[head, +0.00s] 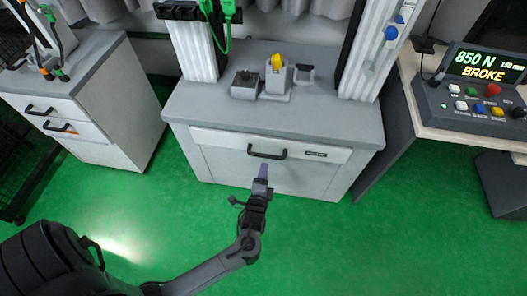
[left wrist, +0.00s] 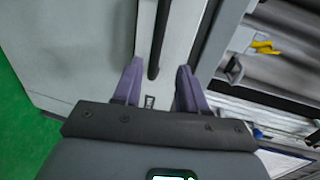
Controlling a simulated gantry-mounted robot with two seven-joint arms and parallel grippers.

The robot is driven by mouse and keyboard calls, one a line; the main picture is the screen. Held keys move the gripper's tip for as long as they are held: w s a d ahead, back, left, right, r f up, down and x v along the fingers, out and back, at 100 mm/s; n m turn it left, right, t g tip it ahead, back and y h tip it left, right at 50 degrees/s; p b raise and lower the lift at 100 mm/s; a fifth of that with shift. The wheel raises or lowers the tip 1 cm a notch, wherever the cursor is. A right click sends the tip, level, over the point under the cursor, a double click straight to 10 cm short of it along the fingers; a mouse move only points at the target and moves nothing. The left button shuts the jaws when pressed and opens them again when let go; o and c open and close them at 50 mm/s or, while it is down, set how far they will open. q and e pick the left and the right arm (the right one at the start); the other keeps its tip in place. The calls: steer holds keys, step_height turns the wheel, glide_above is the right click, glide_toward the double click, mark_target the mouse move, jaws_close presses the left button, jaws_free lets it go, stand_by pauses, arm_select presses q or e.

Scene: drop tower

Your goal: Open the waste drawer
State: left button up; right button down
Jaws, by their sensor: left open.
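The waste drawer (head: 215,138) is a pale front under the grey top of the middle cabinet and looks shut. Its black bar handle (head: 267,153) sits near the middle, beside a small dark label. My left gripper (head: 263,169) has purple fingers and is just in front of and below the handle. In the left wrist view, the open fingers (left wrist: 158,75) stand on either side of the handle (left wrist: 157,45). Nothing shows as gripped, and I cannot tell how deep the handle lies between the fingertips. My right gripper is out of view.
A grey fixture with a yellow piece (head: 276,62) stands on the cabinet top between two white columns. A second drawer cabinet (head: 85,100) is at left. A control box (head: 480,95) reading "850 N BROKE" is at right. Green floor (head: 330,250) in front is clear.

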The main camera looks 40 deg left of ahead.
mark_target(267, 156)
arm_select(q)
steer(key=shift+f+b+x, duration=0.15)
steer(key=shift+b+x, duration=1.2)
steer(key=shift+x, duration=1)
steer(key=shift+f+b+x, duration=0.15)
steer(key=shift+b+x, duration=1.15)
steer(key=shift+x, duration=1.1)
steer(key=shift+c, duration=0.2)
steer(key=shift+s, duration=0.1)
jaws_close()
